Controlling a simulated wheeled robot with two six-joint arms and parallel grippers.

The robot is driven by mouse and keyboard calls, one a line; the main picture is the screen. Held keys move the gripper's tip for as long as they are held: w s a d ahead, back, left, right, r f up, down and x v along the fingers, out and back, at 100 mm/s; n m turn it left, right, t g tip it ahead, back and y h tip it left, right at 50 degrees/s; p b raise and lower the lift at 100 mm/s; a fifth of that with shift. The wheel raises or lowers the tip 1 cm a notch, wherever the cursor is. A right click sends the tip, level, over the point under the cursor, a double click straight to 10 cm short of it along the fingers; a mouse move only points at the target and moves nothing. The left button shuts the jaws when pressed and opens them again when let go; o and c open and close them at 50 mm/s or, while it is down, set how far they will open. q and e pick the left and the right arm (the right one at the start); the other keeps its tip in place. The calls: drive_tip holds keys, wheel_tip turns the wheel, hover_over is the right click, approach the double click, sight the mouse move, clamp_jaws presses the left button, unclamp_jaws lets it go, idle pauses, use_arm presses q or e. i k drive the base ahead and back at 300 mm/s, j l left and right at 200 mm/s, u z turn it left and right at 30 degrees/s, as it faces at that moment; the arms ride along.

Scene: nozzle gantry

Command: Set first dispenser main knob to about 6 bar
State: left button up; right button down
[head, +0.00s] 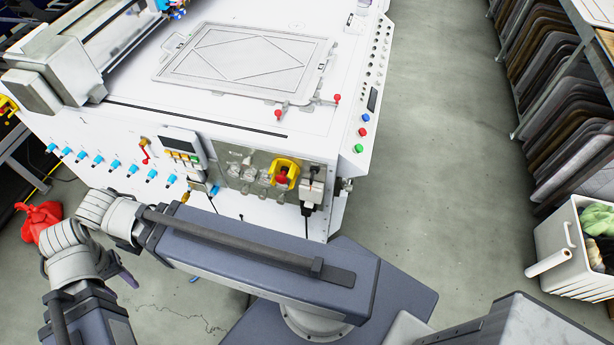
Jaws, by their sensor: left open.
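A row of several blue knobs (115,165) runs along the front face of the white gantry machine (240,222). I cannot tell which is the first dispenser's main knob, and no pressure reading is legible. Another blue fitting (213,190) sits below a small control unit with a display (180,146). My left arm reaches across the front of the machine and folds back at the lower left. Only a dark sliver of my left gripper (126,277) shows beside the arm, low and apart from the knobs. My right gripper is out of view.
A red lever (145,151), a yellow-and-red switch (283,173) and a plug (312,188) are on the front face. A red bundle (41,218) lies at far left. A white bin (576,255) and a rack of panels (556,85) stand right, with clear floor between.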

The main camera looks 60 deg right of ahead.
sight(247, 163)
drive_tip(key=l+z, duration=0.1)
drive_tip(key=z, duration=0.35)
drive_tip(key=k+l+z, duration=0.1)
drive_tip(key=z, duration=0.35)
drive_tip(key=l+z, duration=0.15)
drive_tip(key=z, duration=0.25)
drive_tip(key=i, duration=0.4)
drive_tip(key=u, duration=0.3)
drive_tip(key=k+j+u, duration=0.4)
drive_tip(key=k+j, duration=0.25)
